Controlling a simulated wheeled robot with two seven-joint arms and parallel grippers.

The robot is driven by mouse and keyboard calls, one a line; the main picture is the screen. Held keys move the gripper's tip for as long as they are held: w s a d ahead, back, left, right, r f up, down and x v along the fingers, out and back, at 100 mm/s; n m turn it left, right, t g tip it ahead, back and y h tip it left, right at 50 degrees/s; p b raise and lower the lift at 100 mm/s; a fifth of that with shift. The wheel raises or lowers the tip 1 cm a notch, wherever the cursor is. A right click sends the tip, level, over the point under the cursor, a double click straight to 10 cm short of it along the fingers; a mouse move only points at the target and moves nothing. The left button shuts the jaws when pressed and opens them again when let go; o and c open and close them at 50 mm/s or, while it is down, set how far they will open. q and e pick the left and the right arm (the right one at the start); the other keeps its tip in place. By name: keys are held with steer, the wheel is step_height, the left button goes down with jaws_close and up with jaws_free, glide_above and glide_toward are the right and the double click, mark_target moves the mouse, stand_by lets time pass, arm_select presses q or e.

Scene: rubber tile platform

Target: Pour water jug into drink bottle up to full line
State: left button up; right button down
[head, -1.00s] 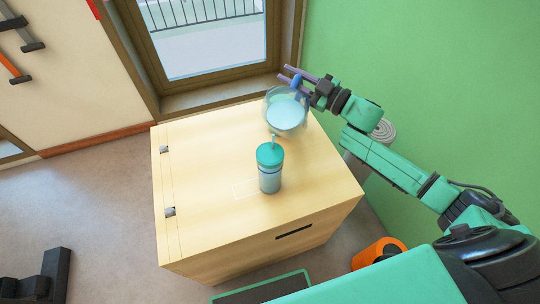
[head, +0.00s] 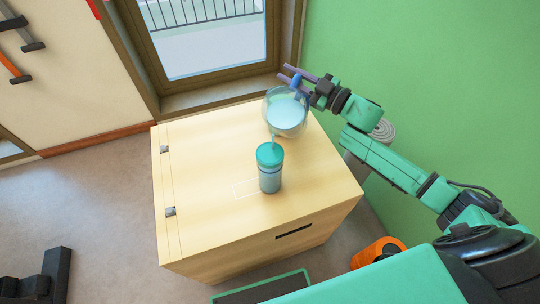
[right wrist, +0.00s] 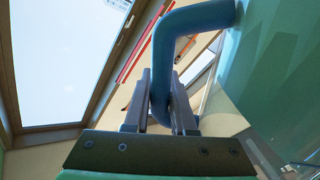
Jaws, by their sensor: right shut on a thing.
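The clear jug (head: 286,112) holds pale blue water and is tilted above the wooden box, with its lip toward the drink bottle. My right gripper (head: 298,80) is shut on the jug's blue handle, which also shows between the fingers in the right wrist view (right wrist: 162,75). The drink bottle (head: 270,172) stands upright on the box, just below and in front of the jug. It has a teal top and a dark band around its body. A thin stream of water runs from the jug's lip to the bottle top. The exact level inside is hard to read. My left gripper is out of view.
The wooden box (head: 215,150) has a bare top around the bottle, with a white outlined mark beside it. A window stands behind the box and a green wall is on the right. An orange roller (head: 378,253) lies on the floor at right.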

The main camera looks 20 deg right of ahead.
steer(key=shift+r, duration=0.2)
stand_by(0.4)
steer(key=shift+s+a+r+n, duration=0.15)
steer(key=shift+s+r+n, duration=0.05)
steer(key=shift+r+n, duration=0.55)
steer(key=shift+n, duration=0.15)
stand_by(1.8)
steer(key=shift+s+a+r+y, duration=0.1)
steer(key=shift+a+r+y, duration=0.05)
steer(key=shift+y, duration=0.15)
steer(key=shift+p, duration=0.3)
steer(key=f+m, duration=0.1)
steer(key=f, duration=0.1)
steer(key=w+d+f+m, duration=0.1)
steer(key=shift+f+m+p, duration=0.25)
steer(key=shift+m+p, duration=0.05)
stand_by(0.3)
